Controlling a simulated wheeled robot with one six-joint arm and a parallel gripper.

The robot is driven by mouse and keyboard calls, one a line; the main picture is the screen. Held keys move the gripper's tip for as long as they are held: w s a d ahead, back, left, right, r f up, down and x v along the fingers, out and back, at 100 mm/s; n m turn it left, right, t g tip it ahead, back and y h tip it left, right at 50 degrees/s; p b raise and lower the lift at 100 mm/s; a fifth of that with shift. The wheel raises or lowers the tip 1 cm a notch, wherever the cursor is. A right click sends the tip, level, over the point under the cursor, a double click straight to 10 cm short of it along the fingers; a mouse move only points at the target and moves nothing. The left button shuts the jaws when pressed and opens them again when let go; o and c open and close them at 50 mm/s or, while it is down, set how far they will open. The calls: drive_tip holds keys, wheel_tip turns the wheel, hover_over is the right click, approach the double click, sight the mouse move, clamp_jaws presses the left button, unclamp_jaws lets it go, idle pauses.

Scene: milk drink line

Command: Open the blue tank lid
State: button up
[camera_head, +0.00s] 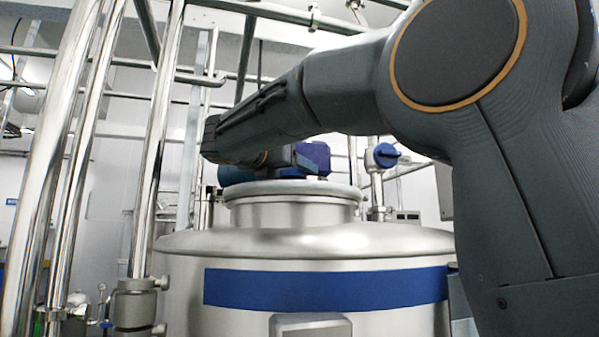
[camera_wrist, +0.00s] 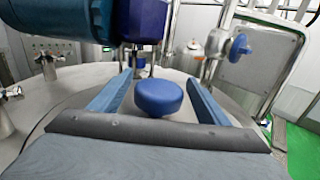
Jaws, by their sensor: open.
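The tank (camera_head: 300,245) is a large steel vessel with a blue band around its side. Its round steel lid (camera_head: 335,190) sits flat on the raised neck, looking closed. In the wrist view, a round blue knob (camera_wrist: 158,99) stands on the steel top. My gripper (camera_wrist: 160,82) is open, with one blue-grey finger on each side of the knob and a visible gap on both sides. Nothing is held. In the head view, my arm reaches over the lid from the right, and the fingers and knob cannot be made out there.
A dark blue and teal motor-like unit (camera_wrist: 75,20) stands just beyond the knob at upper left. A blue-handled valve (camera_head: 384,155) is on a pipe behind the tank at right. Tall steel pipes (camera_head: 155,140) rise at left. Green floor (camera_wrist: 298,140) shows at right.

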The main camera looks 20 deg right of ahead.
drive_tip(key=shift+p+x, duration=0.45)
drive_tip(key=shift+x, duration=1.5)
